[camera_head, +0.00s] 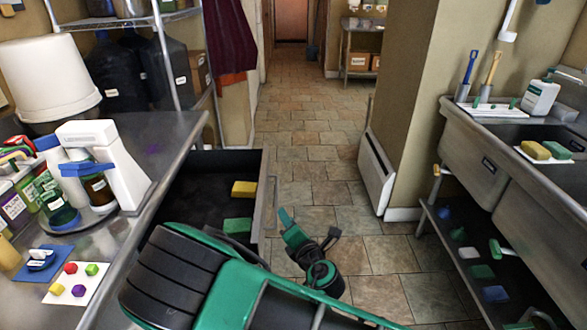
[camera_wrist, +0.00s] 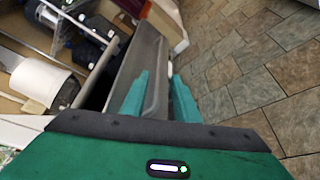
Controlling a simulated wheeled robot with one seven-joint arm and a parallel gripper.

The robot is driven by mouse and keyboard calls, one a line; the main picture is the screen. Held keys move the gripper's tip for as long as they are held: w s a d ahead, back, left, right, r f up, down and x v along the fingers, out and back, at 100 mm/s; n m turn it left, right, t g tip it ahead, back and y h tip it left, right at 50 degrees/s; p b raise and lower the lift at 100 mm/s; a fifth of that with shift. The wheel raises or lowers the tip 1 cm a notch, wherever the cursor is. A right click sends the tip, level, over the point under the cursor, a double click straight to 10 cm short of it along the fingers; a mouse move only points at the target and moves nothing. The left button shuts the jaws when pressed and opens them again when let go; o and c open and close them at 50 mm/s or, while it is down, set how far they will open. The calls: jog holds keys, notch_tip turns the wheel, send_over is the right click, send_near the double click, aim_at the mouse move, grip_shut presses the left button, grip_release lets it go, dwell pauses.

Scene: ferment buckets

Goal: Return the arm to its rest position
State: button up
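My gripper (camera_head: 306,222) is out in front of the pulled-out drawer (camera_head: 204,162), just right of its front edge in the head view. In the wrist view my gripper's two teal fingers (camera_wrist: 163,97) are spread apart. The grey drawer front and its long handle (camera_wrist: 156,85) show between and beyond the fingers. I see nothing held, and I cannot tell whether a finger touches the handle. My arm reaches across the bottom of the head view and hides the near part of the drawer.
The drawer holds a yellow block (camera_head: 244,188) and a green block (camera_head: 237,226). A metal counter (camera_head: 165,130) with bottles and a white dispenser (camera_head: 105,160) stands left. A sink (camera_head: 500,150) stands right. The tiled floor (camera_head: 325,130) between is clear.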

jog(key=w+d+r+m+g+h, duration=0.1)
jog(key=w+d+r+m+h, duration=0.25)
jog(key=d, duration=0.65)
jog(key=d+r+m+h, duration=0.2)
jog(key=d+m+h, duration=0.4)
jog(key=d, duration=0.4)
jog(key=w+d+r+m+g+h, duration=0.1)
jog(key=w+d+r+m+h, duration=0.15)
jog(key=d+m, duration=0.65)
jog(key=s+d+m+g+h, duration=0.35)
jog(key=s+d, duration=0.25)
jog(key=d, duration=0.7)
jog(key=s+d+r+m+g+y, duration=0.15)
jog(key=s+d+m+g, duration=0.25)
jog(key=s, duration=0.4)
jog(key=s+d+r+m+g+y, duration=0.1)
jog(key=s+d+m+g+y, duration=0.15)
jog(key=s+d+m, duration=0.35)
jog(key=s+a+r+m+g+y, duration=0.1)
jog(key=s+a+r+y, duration=0.2)
jog(key=s, duration=0.6)
jog(key=s+a+r+m+g+y, duration=0.1)
jog(key=s+a+r+m+y, duration=0.1)
jog(key=s, duration=0.8)
notch_tip(320, 180, up, 3)
jog(key=shift+s+a+f+y, duration=0.15)
jog(key=shift+a+y, duration=0.3)
jog(key=shift+a, duration=0.55)
